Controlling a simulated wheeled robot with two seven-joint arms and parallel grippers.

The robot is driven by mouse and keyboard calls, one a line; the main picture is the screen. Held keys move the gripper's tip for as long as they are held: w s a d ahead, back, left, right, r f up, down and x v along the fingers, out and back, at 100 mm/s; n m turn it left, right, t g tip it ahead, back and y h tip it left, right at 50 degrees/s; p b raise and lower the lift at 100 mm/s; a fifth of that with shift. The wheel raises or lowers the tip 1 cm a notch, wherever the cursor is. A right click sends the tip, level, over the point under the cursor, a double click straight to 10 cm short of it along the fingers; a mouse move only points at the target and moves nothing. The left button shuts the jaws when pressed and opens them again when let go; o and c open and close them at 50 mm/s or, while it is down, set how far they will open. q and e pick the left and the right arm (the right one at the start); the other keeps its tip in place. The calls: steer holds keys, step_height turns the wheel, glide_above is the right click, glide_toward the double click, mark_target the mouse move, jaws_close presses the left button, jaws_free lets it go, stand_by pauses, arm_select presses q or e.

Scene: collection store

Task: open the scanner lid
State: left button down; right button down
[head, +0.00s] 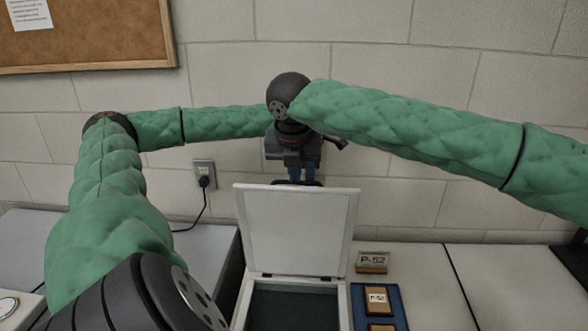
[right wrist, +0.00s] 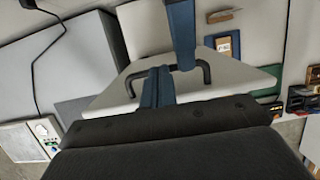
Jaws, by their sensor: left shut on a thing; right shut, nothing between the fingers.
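The scanner lid (head: 295,228) stands raised and steeply tilted at the back of the scanner (head: 345,305), pale inner side toward me. The dark green bed (head: 292,306) inside is uncovered. In the right wrist view a black bar handle (right wrist: 205,74) shows on the lid. My left gripper (right wrist: 184,64) appears shut on that handle. My right gripper (right wrist: 158,72) is shut and empty, its blue fingers close beside the handle; touching cannot be told. In the head view both grippers overlap behind the lid's top edge, so their fingertips are partly hidden.
A wall outlet (head: 204,174) with a plugged cord is at the left. The brick wall stands close behind the arms.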

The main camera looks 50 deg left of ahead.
arm_select(q)
steer(key=c, duration=1.5)
jaws_free()
steer(key=shift+f, duration=0.65)
arm_select(e)
steer(key=shift+w+a+f, duration=0.1)
steer(key=shift+w+f, duration=0.05)
steer(key=shift+f, duration=0.15)
arm_select(q)
steer(key=shift+r, duration=0.2)
